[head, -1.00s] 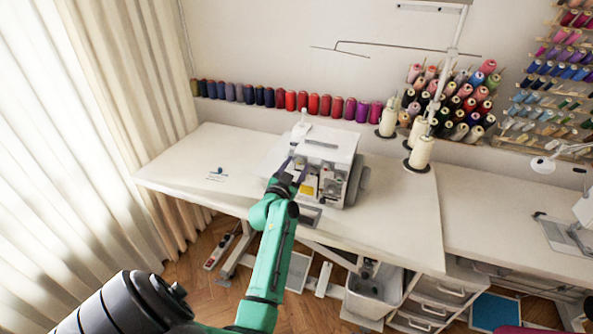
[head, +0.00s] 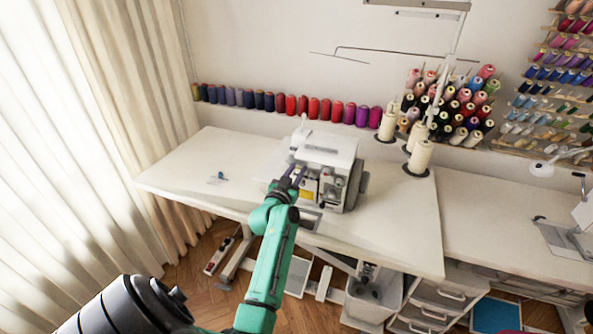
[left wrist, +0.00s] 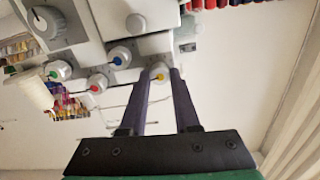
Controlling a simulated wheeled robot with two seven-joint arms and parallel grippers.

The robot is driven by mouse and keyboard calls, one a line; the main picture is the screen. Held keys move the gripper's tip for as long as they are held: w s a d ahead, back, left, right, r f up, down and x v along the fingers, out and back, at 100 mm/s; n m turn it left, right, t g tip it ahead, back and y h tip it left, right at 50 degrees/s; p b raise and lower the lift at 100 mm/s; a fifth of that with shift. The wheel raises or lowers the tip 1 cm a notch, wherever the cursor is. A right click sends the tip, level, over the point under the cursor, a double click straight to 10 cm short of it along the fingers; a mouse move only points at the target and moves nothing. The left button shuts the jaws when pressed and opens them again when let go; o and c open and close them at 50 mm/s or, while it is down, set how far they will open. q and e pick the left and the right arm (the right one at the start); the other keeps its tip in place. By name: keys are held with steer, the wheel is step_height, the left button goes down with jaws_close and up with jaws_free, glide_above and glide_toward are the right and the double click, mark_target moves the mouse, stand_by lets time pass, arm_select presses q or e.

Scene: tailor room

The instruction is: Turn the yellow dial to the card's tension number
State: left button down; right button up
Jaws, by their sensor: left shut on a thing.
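The white sewing machine (head: 330,150) stands on the white table. In the left wrist view its front carries several silver dials, with a green dial (left wrist: 58,70), a red dial (left wrist: 97,83), a blue dial (left wrist: 119,56) and the yellow dial (left wrist: 160,77). My left gripper (head: 297,172) reaches the left part of the machine's front. In the left wrist view its two dark fingers close around the yellow dial, one on each side. The dial's numbers are too small to read. I cannot make out a tension card. My right gripper is not in view.
A small bluish item (head: 219,177) lies on the table (head: 400,235) left of the machine. Cream thread cones (head: 420,157) stand at the right, under a thread stand. A row of spools (head: 290,105) lines the back. The table's left part is mostly clear.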

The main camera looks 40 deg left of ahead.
arm_select(q)
steer(key=shift+n+p, duration=0.5)
steer(key=shift+n, duration=1.5)
steer(key=shift+f, duration=0.1)
steer(key=c, duration=0.6)
jaws_free()
steer(key=shift+c, duration=0.2)
steer(key=shift+s, duration=0.1)
steer(key=shift+s+d, duration=0.15)
steer(key=shift+s, duration=0.1)
steer(key=b+v, duration=0.2)
steer(key=v, duration=1.2)
steer(key=shift+b, duration=0.3)
